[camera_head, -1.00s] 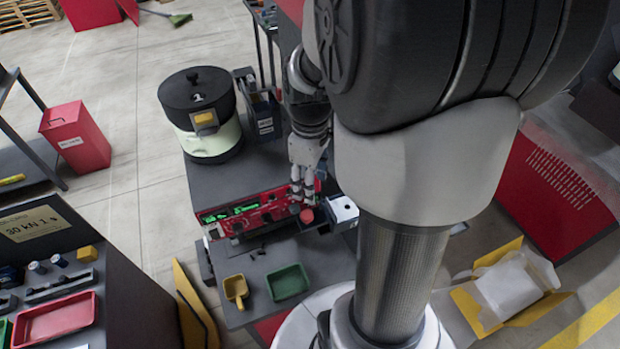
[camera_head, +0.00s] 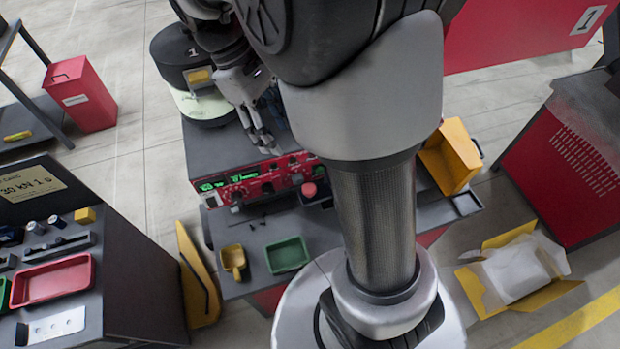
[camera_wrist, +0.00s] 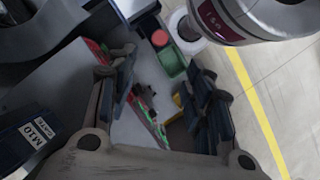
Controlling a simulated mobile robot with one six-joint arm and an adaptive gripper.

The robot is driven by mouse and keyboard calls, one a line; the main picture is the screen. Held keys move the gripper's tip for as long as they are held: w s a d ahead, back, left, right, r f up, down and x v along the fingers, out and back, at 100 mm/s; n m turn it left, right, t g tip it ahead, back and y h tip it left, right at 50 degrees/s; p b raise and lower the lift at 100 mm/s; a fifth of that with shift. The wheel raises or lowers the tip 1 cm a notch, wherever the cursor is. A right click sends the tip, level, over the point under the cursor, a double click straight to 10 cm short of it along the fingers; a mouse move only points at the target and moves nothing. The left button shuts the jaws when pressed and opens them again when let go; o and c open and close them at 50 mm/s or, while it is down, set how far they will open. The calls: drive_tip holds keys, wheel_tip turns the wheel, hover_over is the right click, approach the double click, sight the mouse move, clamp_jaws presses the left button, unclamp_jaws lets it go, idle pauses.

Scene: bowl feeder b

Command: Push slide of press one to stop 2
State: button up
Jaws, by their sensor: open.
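My gripper (camera_head: 262,140) is open and empty, above the dark bench just behind the red control panel (camera_head: 262,177) with green displays. In the wrist view its two fingers (camera_wrist: 166,92) stand wide apart, with part of the panel visible between them. A round red button (camera_head: 309,189) is at the panel's right part; a red disc (camera_wrist: 159,38) also shows in the wrist view. A bowl feeder (camera_head: 203,104) with a black lid marked 1 stands behind, partly covered by my arm. I cannot make out which part is the slide of press one or its stop 2.
A side bench at left has a red tray (camera_head: 53,279) and a dark rail (camera_head: 53,250). A yellow bin (camera_head: 449,157) stands right of my arm.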

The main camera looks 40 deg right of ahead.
sight(306, 187)
drive_tip(key=b+x, duration=0.3)
drive_tip(key=x, duration=1.3)
drive_tip(key=shift+f, duration=0.15)
drive_tip(key=shift+c, duration=0.3)
clamp_jaws()
